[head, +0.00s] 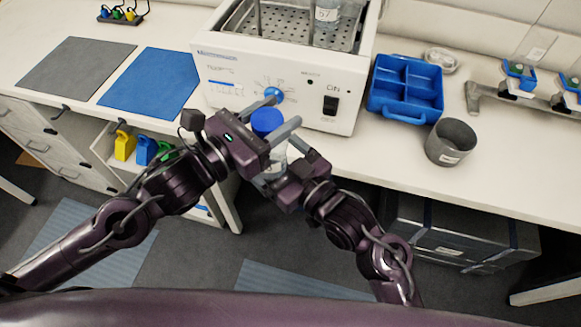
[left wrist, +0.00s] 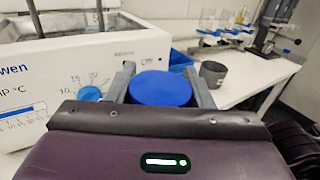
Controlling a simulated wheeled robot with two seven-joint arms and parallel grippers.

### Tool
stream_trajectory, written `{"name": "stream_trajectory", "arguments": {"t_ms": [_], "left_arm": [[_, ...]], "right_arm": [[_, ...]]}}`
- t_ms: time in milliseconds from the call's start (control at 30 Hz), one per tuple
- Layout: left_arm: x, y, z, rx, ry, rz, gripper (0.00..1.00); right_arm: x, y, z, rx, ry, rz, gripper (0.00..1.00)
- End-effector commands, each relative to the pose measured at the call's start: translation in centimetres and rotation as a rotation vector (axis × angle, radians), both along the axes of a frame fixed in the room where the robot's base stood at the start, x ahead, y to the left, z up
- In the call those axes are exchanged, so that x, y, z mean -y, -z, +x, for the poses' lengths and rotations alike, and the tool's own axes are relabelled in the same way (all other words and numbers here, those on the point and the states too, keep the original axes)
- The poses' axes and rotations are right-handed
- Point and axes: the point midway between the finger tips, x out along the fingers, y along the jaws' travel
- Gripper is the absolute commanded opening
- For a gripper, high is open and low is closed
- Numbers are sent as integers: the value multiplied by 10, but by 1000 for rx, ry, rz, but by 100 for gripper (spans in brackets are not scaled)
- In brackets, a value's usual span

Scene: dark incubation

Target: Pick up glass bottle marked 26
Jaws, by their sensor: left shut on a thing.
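A glass bottle with a blue cap (head: 266,121) is in front of the white water bath, above the floor near the bench edge. Its mark is not readable. The cap also shows in the left wrist view (left wrist: 160,88). My left gripper (head: 287,111) is shut on this bottle, one finger on each side just below the cap. My right gripper (head: 292,165) is close beside the lower part of the bottle. Its fingers are mostly hidden, so I cannot tell whether they touch the glass. Another bottle, marked 57 (head: 326,15), stands in the bath.
The water bath (head: 345,60) stands just behind the grippers. To its right are a blue divided tray (head: 408,116) and a grey cup (head: 451,142). A blue mat (head: 150,85) and a grey mat (head: 75,68) lie on the left, with clear bench in front.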

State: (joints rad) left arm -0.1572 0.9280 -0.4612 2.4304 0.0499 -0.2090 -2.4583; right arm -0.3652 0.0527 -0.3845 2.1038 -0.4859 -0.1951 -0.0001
Motion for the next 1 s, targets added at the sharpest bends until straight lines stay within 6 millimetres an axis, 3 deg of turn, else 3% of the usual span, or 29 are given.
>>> {"name": "stream_trajectory", "arguments": {"t_ms": [200, 567, 1000], "left_arm": [[0, -2, 0, 3, 0, -3, 0], [1, -2, -1, 2, 3, -3, 0], [2, -2, -2, 0, 8, -6, 0]], "right_arm": [[-18, 0, 15, 0, 0, 1, 86], [-22, 0, 18, 0, -1, 0, 86], [-22, 0, 17, 1, -4, 1, 30]]}}
